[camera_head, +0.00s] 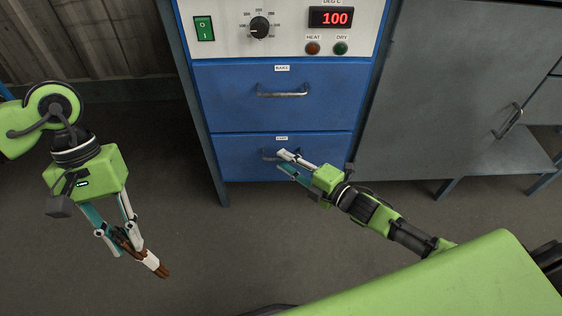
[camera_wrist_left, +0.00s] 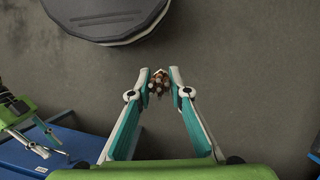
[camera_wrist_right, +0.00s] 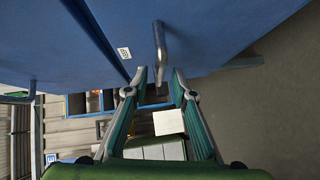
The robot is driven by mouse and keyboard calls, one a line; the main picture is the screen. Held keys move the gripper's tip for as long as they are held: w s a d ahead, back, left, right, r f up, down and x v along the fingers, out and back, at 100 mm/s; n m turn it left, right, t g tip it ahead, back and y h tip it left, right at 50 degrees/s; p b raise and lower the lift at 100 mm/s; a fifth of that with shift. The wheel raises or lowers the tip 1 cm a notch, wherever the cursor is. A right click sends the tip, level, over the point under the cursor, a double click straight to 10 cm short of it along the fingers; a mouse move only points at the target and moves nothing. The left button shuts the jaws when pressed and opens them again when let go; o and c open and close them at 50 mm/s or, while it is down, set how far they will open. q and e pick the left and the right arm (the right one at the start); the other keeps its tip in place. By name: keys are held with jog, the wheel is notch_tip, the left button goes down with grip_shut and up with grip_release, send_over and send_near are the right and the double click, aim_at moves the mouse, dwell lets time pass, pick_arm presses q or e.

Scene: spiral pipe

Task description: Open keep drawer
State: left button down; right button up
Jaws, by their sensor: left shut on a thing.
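The lower blue drawer (camera_head: 230,156) of the cabinet is shut. In the right wrist view, the handle (camera_wrist_right: 160,45) runs down between the parted fingertips of my right gripper (camera_wrist_right: 161,72). I cannot tell whether they touch it.
The upper blue drawer (camera_head: 235,88) is shut, with its own handle (camera_head: 283,92). Above it is a control panel (camera_head: 228,30) reading 100. A grey metal cabinet (camera_head: 430,90) stands at the right. The floor (camera_head: 200,260) before the drawers is clear.

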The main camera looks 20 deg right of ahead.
pick_arm(q)
jog(key=shift+f, duration=0.4)
pick_arm(e)
jog(key=shift+x, duration=1.2)
grip_shut()
pick_arm(q)
jog(key=shift+r, duration=0.1)
pick_arm(e)
jog(key=shift+s, duration=0.1)
